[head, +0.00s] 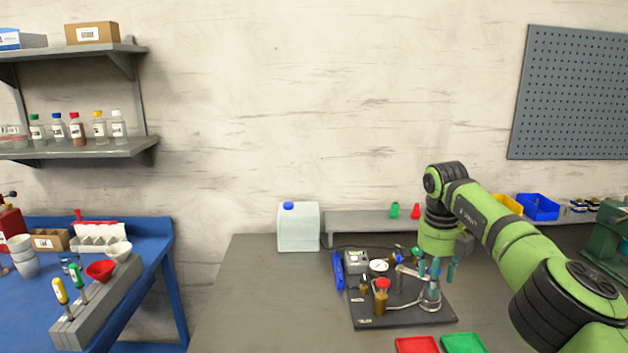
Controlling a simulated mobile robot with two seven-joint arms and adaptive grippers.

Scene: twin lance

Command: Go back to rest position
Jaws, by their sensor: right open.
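My right arm comes in from the right and reaches over the dark board (362,322) on the grey table. My right gripper (437,270) points down with its teal fingers apart, above the right part of the board, close to a metal stand with a clear glass vessel (432,295). I see nothing held between the fingers. Whether they touch the stand I cannot tell. My left gripper is not in view.
A white jug (298,228) stands at the back of the grey table (255,300); the table's left part is clear. Red (416,345) and green (463,343) trays lie at the front. A low shelf (360,226) runs behind. A blue bench (150,262) with a tool rack stands left.

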